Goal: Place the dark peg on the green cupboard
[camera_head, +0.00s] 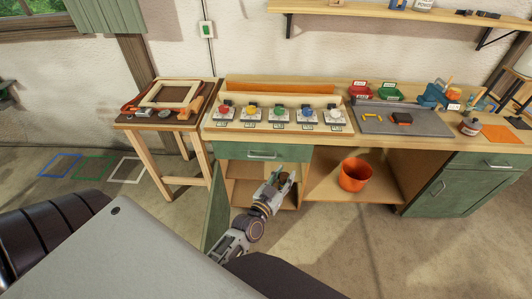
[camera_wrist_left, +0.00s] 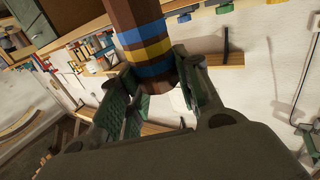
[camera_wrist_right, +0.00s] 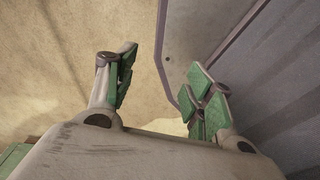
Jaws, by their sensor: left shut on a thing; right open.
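My left gripper (camera_head: 279,183) is shut on a dark brown peg (camera_wrist_left: 138,14) with blue and yellow bands. In the left wrist view, the fingers (camera_wrist_left: 160,92) clasp its banded end. The head view shows the gripper in front of the bench's open left compartment, below a green drawer front (camera_head: 265,152). A green door (camera_head: 217,205) hangs open to its left. Another green cupboard (camera_head: 440,192) stands under the bench's right end, its door shut. My right gripper (camera_wrist_right: 160,85) is open and empty in the right wrist view; the head view does not show it.
An orange bucket (camera_head: 356,174) stands on the lower shelf right of the left gripper. Several colored-button boxes (camera_head: 279,114) line the bench top, with a grey mat (camera_head: 425,122) to their right. A small wooden table (camera_head: 168,120) stands left of the bench.

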